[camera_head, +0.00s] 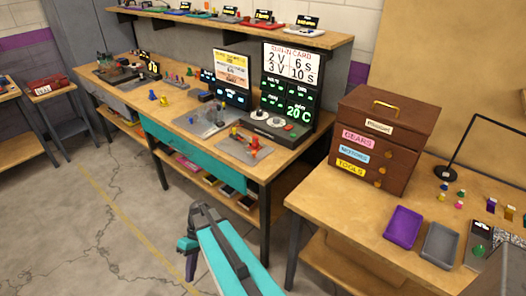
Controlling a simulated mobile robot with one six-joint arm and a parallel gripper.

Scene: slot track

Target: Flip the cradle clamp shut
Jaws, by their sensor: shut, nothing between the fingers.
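The cradle clamp is too small to make out for certain. A grey plate (190,123) with a small fixture (221,115) on it lies on the long workbench, in front of the dark display panels. I cannot tell whether any clamp there is open or shut. My gripper (191,271) hangs low at the bottom centre, shut and empty, in front of the bench and well apart from it. My teal arm hides part of the floor.
The long workbench (130,83) has a teal drawer front. A run-in card screen (291,60) stands on it, beside a second plate with red parts (253,148). A brown drawer chest (385,115) and purple tray (403,227) stand on the right table. The left floor is clear.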

